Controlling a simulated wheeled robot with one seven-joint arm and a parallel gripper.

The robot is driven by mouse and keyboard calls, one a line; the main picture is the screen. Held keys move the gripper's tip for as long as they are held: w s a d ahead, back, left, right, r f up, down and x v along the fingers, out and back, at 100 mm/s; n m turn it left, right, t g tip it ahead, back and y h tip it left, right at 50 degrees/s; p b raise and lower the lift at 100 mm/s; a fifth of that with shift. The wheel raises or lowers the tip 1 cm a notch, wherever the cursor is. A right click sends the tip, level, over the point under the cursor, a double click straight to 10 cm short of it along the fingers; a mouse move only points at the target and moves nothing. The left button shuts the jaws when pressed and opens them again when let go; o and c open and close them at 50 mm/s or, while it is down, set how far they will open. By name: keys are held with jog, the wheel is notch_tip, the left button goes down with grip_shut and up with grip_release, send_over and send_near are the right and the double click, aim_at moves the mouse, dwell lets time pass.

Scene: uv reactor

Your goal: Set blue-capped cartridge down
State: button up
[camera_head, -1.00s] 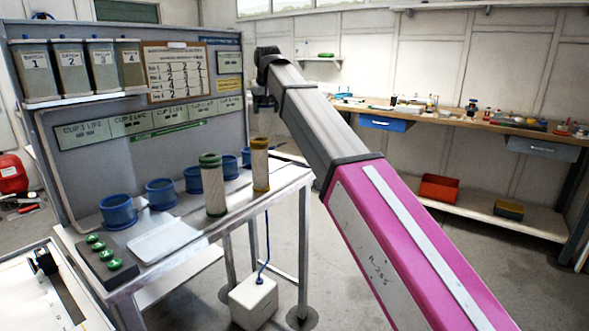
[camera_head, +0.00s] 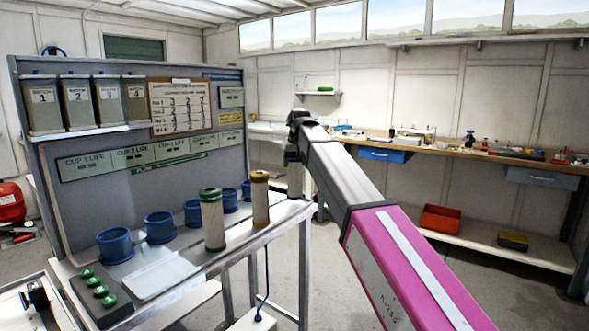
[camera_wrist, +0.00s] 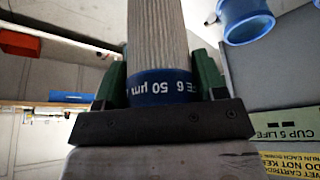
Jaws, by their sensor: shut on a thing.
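My gripper (camera_wrist: 160,92) is shut on the blue-capped cartridge (camera_wrist: 157,38). Its blue cap lies between the two green fingers in the wrist view, with printed text including "6 50 µm". The ribbed pale body extends away from the gripper. In the head view my gripper (camera_head: 294,148) is at the bench's far right end, and the held cartridge (camera_head: 295,180) hangs upright below it. Its lower end is near the bench edge; I cannot tell whether it touches anything.
A green-capped cartridge (camera_head: 212,222) and a tan-capped cartridge (camera_head: 260,200) stand on the bench (camera_head: 205,255). Several blue cups (camera_head: 116,245) line its back; one blue cup (camera_wrist: 246,24) shows in the wrist view. A pale tray (camera_head: 160,276) lies empty at the front left.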

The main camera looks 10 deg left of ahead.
jog(key=shift+f, duration=1.35)
jog(key=o, duration=1.2)
jog(key=v, duration=1.2)
jog(key=shift+s, duration=0.1)
